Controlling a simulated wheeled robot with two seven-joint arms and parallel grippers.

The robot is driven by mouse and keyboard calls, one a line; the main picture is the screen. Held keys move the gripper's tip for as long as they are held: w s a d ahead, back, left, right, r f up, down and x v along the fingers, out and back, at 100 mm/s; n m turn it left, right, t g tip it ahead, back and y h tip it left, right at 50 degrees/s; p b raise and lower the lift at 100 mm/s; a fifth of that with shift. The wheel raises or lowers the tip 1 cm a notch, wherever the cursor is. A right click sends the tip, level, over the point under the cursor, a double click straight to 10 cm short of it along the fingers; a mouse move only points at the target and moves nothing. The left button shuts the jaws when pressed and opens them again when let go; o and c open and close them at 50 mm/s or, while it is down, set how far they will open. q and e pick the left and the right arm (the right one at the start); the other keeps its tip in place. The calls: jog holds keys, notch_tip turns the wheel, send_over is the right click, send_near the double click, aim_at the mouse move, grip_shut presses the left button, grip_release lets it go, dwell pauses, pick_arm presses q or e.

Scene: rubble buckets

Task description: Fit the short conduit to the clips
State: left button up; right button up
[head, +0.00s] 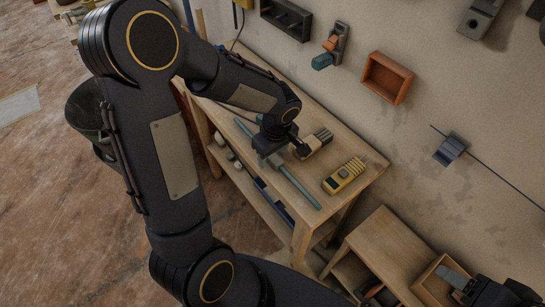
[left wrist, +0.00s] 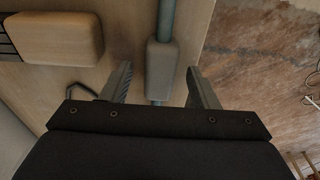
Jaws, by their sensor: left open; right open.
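A grey-blue tube, apparently the short conduit (head: 300,190), lies along the front of the wooden bench in the head view. My left gripper (head: 276,158) is low over its middle and hides part of it. In the left wrist view the conduit (left wrist: 167,18) carries a grey block-like sleeve (left wrist: 160,72). The open fingers of the left gripper (left wrist: 160,68) stand on either side of this sleeve, with gaps visible. My right gripper (head: 495,292) is partly in view at the lower right, by a wooden box. A blue-grey bracket (head: 450,150) is on the wall; I cannot tell whether it is a clip.
A wood-backed brush-like block (head: 318,141) and a yellow handheld device (head: 345,175) lie on the bench (head: 368,180). An orange box (head: 387,78) hangs on the wall. A lower wooden cabinet (head: 385,240) stands right of the bench. A dark bucket (head: 85,110) is at left.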

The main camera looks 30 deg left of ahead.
aim_at(273, 155)
pick_arm(q)
jog(key=c, duration=1.1)
jog(key=shift+r, duration=0.15)
jog(key=shift+r, duration=0.2)
notch_tip(273, 155, up, 2)
jog(key=shift+r, duration=0.15)
jog(key=s+d+r, duration=0.6)
jog(key=d, duration=0.1)
jog(key=s+d+r, duration=0.3)
jog(key=r, duration=0.1)
jog(key=shift+d+b, duration=0.35)
jog(key=shift+d, duration=0.05)
